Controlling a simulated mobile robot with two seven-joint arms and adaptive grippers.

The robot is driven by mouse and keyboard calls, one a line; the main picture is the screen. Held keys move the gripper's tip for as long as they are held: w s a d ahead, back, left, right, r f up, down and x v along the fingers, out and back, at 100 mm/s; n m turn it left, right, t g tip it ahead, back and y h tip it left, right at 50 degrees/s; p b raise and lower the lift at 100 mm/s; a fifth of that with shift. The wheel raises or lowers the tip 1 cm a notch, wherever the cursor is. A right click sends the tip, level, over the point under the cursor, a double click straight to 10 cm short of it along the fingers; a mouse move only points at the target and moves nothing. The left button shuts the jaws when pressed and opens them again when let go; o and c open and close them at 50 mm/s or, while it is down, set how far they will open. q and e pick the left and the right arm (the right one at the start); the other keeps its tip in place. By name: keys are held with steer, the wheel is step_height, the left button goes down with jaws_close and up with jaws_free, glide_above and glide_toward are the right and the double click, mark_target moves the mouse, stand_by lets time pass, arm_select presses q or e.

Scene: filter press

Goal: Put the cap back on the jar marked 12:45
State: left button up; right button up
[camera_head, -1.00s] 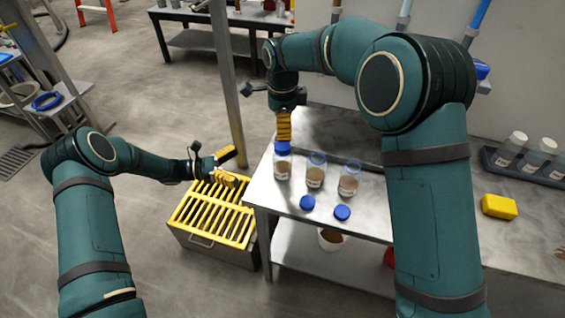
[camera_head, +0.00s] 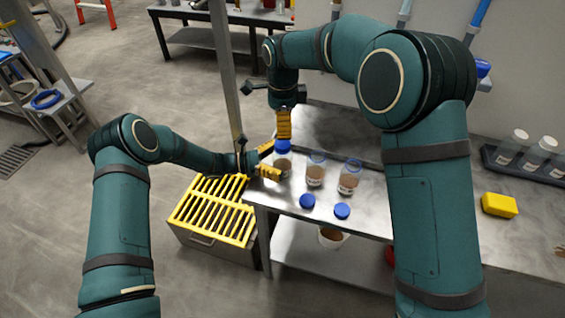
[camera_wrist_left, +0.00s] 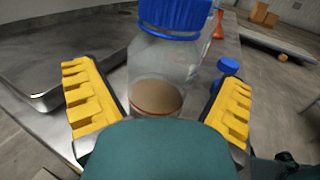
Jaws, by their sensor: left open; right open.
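Three clear jars with brown contents stand on the metal bench: a left jar (camera_head: 284,168), a middle jar (camera_head: 315,175) and a right jar (camera_head: 349,180). Their label writing is too small to read. A blue cap (camera_head: 283,147) sits on top of the left jar; the other two are uncapped. Two loose blue caps (camera_head: 307,201) (camera_head: 342,211) lie in front. My left gripper (camera_head: 268,160) is open, its fingers either side of the left jar, also seen in the left wrist view (camera_wrist_left: 150,75). My right gripper (camera_head: 284,137) is open, pointing down right at that cap.
A yellow slotted rack (camera_head: 213,210) stands on the floor left of the bench. A yellow block (camera_head: 499,206) and a dark tray (camera_head: 525,166) with several capped containers are at the right. A steel post (camera_head: 229,90) rises behind my left gripper.

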arm_select(q)
steer(key=shift+w+d, duration=0.1)
steer(key=shift+d, duration=0.4)
